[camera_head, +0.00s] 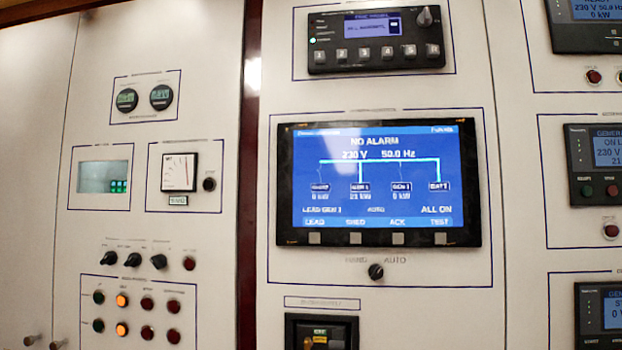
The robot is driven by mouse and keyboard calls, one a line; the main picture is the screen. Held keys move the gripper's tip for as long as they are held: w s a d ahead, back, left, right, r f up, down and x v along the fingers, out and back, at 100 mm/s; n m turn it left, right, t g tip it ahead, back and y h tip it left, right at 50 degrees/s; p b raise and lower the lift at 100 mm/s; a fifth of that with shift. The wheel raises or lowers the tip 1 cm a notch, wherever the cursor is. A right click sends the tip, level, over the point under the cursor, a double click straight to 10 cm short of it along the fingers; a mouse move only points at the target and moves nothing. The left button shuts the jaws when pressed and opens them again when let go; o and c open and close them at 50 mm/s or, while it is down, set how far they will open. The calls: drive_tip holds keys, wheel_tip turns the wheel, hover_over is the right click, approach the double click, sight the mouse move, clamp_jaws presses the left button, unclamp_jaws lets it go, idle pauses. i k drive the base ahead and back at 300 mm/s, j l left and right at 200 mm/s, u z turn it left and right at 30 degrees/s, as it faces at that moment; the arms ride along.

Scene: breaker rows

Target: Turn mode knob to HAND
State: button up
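The mode knob (376,271) is a small dark rotary knob on the white centre panel, just below the large blue display. The word HAND is printed above and to its left, and AUTO above and to its right. Its pointer is too small to tell which label it faces. The large display (378,180) reads NO ALARM, 230 V, 50.0 Hz, and shows the word AUTO near its lower middle. My gripper is not in view, and nothing touches the knob.
Below the knob is a dark breaker unit (322,333), cut off by the lower edge. Above the display is a keypad controller (375,42) with its own knob. The left panel holds several black selector knobs (132,259) and lit orange buttons (122,300). Generator controllers (595,165) line the right.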

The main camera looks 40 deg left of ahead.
sight(376, 271)
drive_tip(key=u, duration=1.35)
